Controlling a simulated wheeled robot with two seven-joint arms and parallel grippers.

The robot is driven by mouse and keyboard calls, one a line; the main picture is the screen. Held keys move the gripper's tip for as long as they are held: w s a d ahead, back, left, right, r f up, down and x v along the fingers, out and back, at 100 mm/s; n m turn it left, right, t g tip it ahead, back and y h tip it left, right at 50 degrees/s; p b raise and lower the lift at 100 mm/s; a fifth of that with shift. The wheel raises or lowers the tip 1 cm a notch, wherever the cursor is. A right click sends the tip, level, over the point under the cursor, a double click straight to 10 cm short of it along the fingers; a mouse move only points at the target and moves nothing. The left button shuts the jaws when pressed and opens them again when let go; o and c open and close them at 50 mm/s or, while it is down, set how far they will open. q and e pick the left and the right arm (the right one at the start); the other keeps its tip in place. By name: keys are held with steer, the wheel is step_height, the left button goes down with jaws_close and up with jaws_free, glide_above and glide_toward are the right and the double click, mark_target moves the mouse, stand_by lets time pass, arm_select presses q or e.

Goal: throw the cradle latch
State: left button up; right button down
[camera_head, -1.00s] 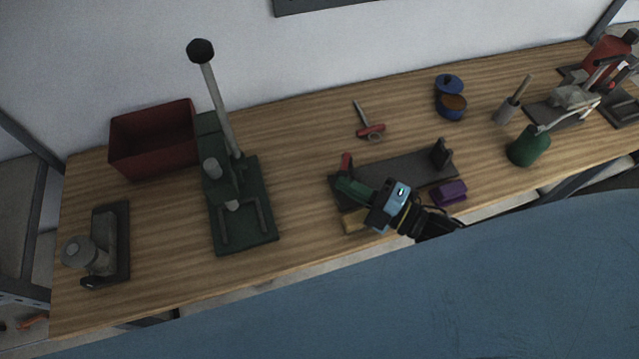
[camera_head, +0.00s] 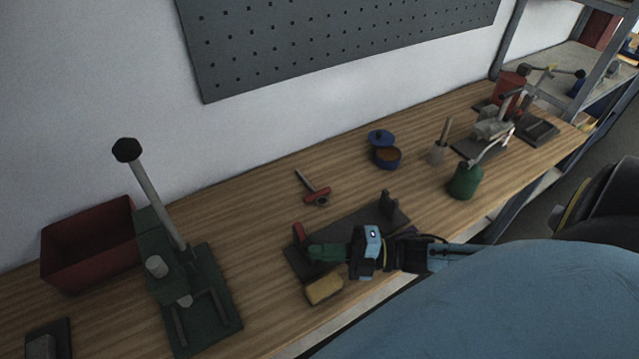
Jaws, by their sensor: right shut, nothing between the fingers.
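The cradle is a long dark grey base (camera_head: 345,230) near the table's front edge, with an upright block (camera_head: 389,206) at its right end. A red handle-like piece (camera_head: 299,234), perhaps the latch, stands at its left end. My right gripper (camera_head: 316,252) comes in from the right, low over the base. Its blue body and the green part in front point left, just beside the red piece. It looks shut, with nothing visible held. I cannot tell whether it touches the red piece. The arm hides part of the base's front. My left gripper is not in view.
A yellow block (camera_head: 324,289) lies in front of the cradle. A green press (camera_head: 190,295) with a tall lever and a red bin (camera_head: 90,245) stand left. Behind lie a red-handled tool (camera_head: 317,196) and a blue pot (camera_head: 385,157). A green can (camera_head: 465,181) stands right.

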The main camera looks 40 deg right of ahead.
steer(key=shift+w+d+r, duration=0.15)
steer(key=shift+w+d, duration=0.05)
steer(key=shift+d, duration=0.2)
stand_by(0.8)
